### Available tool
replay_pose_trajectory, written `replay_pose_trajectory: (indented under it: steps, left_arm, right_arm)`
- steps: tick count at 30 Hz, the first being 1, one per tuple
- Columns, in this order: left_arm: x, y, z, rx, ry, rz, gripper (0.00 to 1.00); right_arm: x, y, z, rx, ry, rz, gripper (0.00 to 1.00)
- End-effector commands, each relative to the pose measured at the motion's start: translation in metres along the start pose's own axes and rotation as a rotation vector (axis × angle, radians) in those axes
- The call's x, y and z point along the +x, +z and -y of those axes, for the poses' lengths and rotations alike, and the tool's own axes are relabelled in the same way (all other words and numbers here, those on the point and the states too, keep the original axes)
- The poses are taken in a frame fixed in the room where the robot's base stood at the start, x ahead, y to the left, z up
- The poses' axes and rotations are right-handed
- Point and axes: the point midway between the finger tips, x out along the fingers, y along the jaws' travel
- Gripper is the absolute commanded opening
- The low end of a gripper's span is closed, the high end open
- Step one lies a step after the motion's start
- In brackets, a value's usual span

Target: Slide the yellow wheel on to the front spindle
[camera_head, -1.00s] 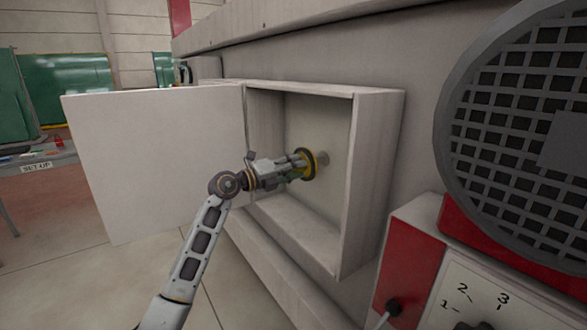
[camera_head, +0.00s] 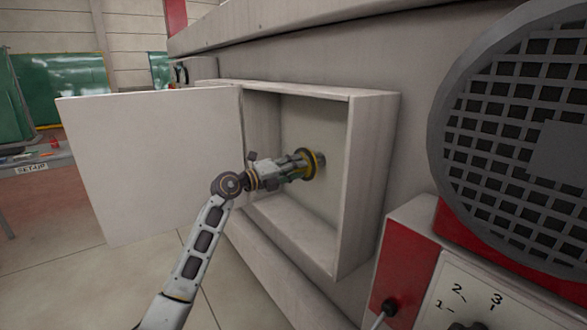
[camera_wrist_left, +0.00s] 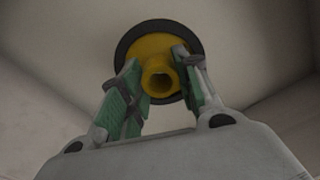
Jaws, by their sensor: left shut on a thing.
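The yellow wheel (camera_head: 314,172), with a dark rim, is inside the open box on the machine. My left gripper (camera_head: 298,165) is shut on its hub, and the wheel faces the box's back wall. In the left wrist view the yellow wheel (camera_wrist_left: 152,50) shows its round hub with a dark central hole, and the green-padded fingers of my left gripper (camera_wrist_left: 158,74) stand on either side of the hub. The front spindle is mostly or wholly hidden behind the wheel, so I cannot tell how far the wheel is on it. My right gripper is not in view.
The box (camera_head: 373,180) has a white door (camera_head: 150,165) swung open to the left. A round grille (camera_head: 520,130) and a red-and-white control panel (camera_head: 410,265) are at the right. A bench stands far left.

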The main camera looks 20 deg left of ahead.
Motion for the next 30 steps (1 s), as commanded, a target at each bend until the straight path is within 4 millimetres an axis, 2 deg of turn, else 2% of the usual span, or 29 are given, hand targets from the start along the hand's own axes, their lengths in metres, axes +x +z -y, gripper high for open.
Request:
replay_pose_trajectory:
  steps: [30]
  left_arm:
    - [0.015,0.001,0.002,0.001,-0.003,0.001,0.0]
  right_arm:
    - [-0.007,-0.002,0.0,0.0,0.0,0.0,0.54]
